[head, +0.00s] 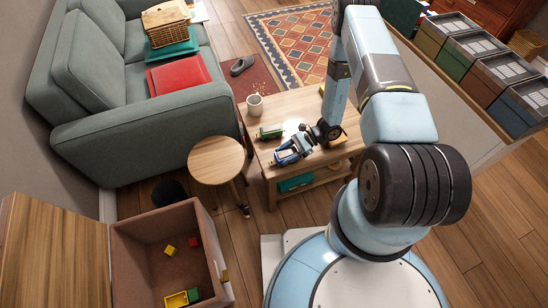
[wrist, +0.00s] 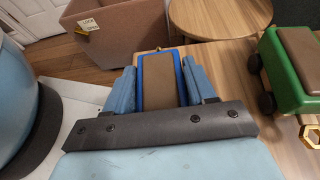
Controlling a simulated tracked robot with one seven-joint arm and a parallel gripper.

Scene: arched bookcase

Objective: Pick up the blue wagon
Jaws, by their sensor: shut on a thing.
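The blue wagon (wrist: 158,76) is a small toy with a blue rim and a brown flat top. In the wrist view it lies between the two blue fingers of my gripper (wrist: 161,88), which is shut on it. In the head view my gripper (head: 298,143) reaches down over the coffee table with the blue wagon (head: 287,158) at its front left corner. I cannot tell whether the wagon touches the table top. A green wagon (wrist: 292,65) with dark wheels stands to the right in the wrist view; it also shows in the head view (head: 270,132), just behind the blue one.
An open box (head: 150,240) with several coloured blocks is at front left. A grey sofa (head: 110,125) stands behind.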

